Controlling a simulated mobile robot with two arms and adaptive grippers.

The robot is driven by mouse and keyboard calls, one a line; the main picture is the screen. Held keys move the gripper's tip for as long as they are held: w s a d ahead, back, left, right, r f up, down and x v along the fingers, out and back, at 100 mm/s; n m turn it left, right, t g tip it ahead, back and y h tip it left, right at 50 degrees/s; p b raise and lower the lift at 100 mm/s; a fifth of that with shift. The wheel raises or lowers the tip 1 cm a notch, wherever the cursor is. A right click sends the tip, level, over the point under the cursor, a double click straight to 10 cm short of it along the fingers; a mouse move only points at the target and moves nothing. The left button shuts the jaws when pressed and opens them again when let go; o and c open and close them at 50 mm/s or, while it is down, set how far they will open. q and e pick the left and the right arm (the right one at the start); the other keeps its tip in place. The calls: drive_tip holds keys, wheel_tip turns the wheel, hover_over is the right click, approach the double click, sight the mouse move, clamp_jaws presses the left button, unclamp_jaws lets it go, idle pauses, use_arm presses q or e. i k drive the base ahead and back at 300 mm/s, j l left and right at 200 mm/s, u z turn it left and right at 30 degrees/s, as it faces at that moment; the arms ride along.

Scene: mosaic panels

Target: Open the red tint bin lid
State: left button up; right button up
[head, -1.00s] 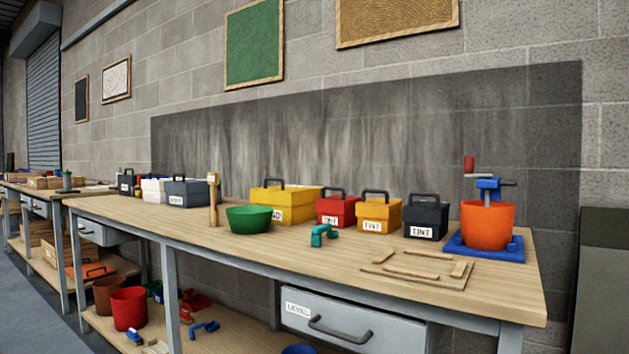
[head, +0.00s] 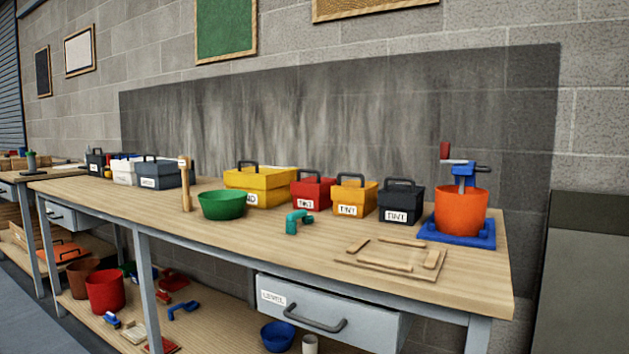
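The red tint bin (head: 312,193) stands on the workbench, between the large yellow bin and the orange-yellow tint bin. Its lid (head: 313,179) looks closed and has a dark handle on top. A white label marks its front. Neither of my grippers shows in the head view.
The orange-yellow tint bin (head: 354,196) and black tint bin (head: 400,203) stand to the right, the yellow bin (head: 263,188) to the left. A teal tool (head: 298,220) lies in front. A green bowl (head: 222,205), wooden frame (head: 391,268) and orange bucket (head: 460,212) share the workbench (head: 240,240).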

sight(317, 187)
drive_tip(key=i+j, duration=0.7)
drive_tip(key=j, duration=0.2)
